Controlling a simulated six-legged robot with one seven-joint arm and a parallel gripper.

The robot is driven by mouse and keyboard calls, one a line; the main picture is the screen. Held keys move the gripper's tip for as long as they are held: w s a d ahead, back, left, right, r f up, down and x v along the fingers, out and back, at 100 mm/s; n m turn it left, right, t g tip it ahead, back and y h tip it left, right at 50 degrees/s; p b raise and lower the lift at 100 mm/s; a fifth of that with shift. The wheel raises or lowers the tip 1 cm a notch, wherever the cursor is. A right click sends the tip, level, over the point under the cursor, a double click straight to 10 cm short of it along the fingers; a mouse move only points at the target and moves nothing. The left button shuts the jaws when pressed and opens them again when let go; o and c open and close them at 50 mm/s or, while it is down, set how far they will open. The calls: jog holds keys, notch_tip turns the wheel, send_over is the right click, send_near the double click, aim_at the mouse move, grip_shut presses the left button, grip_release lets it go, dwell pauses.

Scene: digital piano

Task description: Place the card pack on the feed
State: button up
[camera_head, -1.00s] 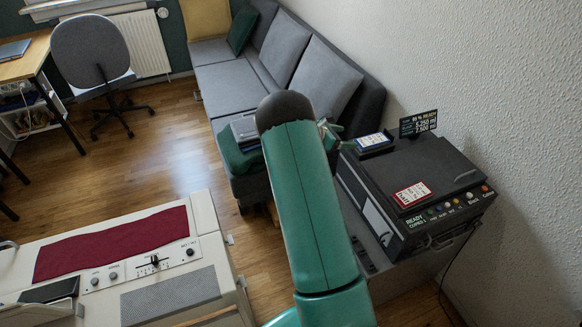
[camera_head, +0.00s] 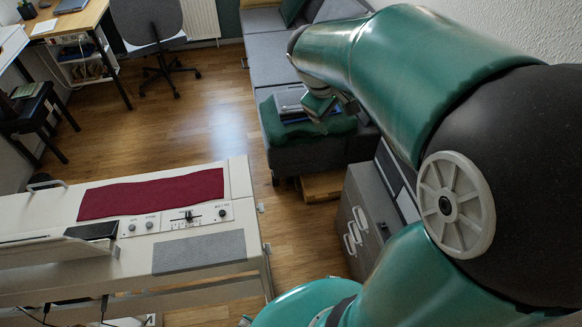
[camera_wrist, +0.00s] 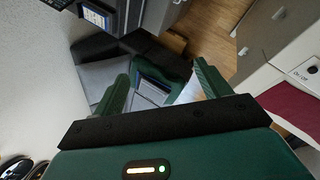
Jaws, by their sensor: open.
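My gripper (camera_wrist: 163,88) is open and empty in the wrist view, with its two green fingers wide apart. The sofa lies beyond and below the gap between them. In the head view my gripper (camera_head: 320,104) hangs near the sofa's near end. A blue-edged flat pack with a white and green face (camera_wrist: 96,17), which looks like a card pack, lies at the top of the wrist view, left of and apart from the fingers. My arm hides the copier's top in the head view, so I cannot make out the feed or any pack there.
The grey cabinet (camera_head: 364,218) stands right of the piano. The white digital piano (camera_head: 246,190) with its dark red cloth (camera_head: 152,194) is at the left. The sofa (camera_head: 268,62) holds a green blanket (camera_head: 275,124) at its near end. Wooden floor (camera_head: 180,118) between them is clear.

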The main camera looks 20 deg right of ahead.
jog(key=s+a+r+m+t+y, duration=0.3)
jog(key=s+a+m+y, duration=0.1)
jog(key=s+a, duration=0.9)
jog(key=a, duration=0.4)
jog(key=shift+s+t+y, duration=0.4)
jog(key=shift+c, duration=0.5)
jog(key=c, duration=0.7)
jog(key=shift+s, duration=0.1)
jog(key=shift+c, duration=0.4)
